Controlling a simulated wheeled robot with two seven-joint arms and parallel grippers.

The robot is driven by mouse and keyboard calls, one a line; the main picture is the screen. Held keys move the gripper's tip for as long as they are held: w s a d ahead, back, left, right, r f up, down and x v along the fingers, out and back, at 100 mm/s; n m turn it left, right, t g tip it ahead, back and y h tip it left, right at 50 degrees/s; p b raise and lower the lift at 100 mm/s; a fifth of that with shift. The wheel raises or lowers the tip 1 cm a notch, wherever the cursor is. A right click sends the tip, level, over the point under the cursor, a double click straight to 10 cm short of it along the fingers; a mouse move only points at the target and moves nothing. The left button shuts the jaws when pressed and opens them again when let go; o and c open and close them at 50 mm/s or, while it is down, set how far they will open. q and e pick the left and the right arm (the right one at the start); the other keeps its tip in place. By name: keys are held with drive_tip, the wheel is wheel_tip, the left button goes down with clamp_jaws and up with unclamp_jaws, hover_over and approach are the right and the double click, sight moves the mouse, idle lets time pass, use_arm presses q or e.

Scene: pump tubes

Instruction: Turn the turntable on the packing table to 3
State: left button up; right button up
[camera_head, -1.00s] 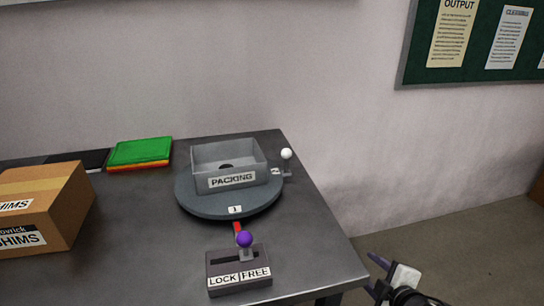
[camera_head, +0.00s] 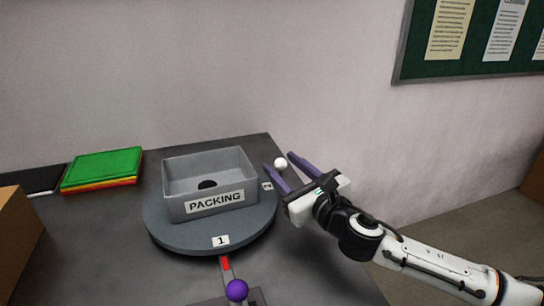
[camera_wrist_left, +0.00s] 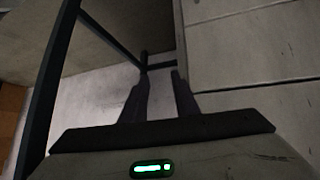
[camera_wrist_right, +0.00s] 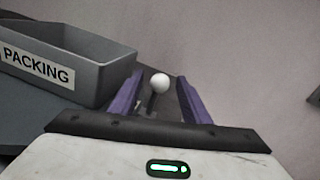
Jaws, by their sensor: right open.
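The round grey turntable (camera_head: 190,240) lies on the packing table and carries a grey bin labelled PACKING (camera_head: 212,165). A tag reading 1 (camera_head: 221,240) on its rim faces the red pointer (camera_head: 225,264). A white-knobbed handle (camera_head: 280,163) stands at the turntable's right edge. My right gripper (camera_head: 279,160) is open, its purple fingers on either side of the white knob; the right wrist view shows the knob (camera_wrist_right: 160,83) between the fingers, apart from both. The purple lock knob (camera_head: 237,290) is at the bottom edge. My left gripper (camera_wrist_left: 160,85) points down near the floor, its fingers apart and empty.
Green, yellow and red stacked sheets (camera_head: 103,168) and a dark flat item (camera_head: 30,180) lie at the back left. A cardboard box (camera_head: 18,240) stands at the left edge. The table's right side near the front is clear.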

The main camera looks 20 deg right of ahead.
drive_tip(key=x, duration=0.5)
drive_tip(key=shift+w+a, duration=0.1)
drive_tip(key=shift+w, duration=0.2)
clamp_jaws()
